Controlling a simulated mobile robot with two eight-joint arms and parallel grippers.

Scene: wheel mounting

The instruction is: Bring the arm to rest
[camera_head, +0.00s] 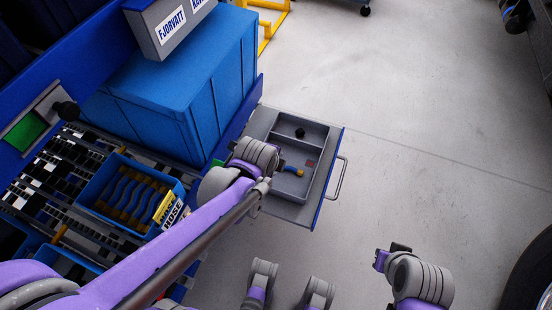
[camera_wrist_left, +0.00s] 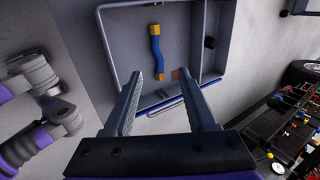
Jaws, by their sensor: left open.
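My left arm (camera_head: 195,225) reaches from the lower left to above an open grey drawer (camera_head: 325,185). In the head view its wrist hides the fingers. In the left wrist view my left gripper (camera_wrist_left: 165,78) is open, with nothing between its fingers. Beyond the fingertips, a blue piece with yellow ends (camera_wrist_left: 157,55) lies in the drawer tray, apart from the fingers. It also shows partly in the head view (camera_head: 293,170), beside the wrist. Part of my right arm (camera_head: 420,280) shows at the lower right; its gripper fingers are not visible.
A large blue box (camera_head: 175,90) stands behind the drawer. A blue bin (camera_head: 105,172) holds several blue-and-yellow pieces on the rack at left. The drawer has a metal handle (camera_head: 338,178). A dark tyre (camera_head: 530,275) is at the right edge. The grey floor (camera_head: 430,150) between is clear.

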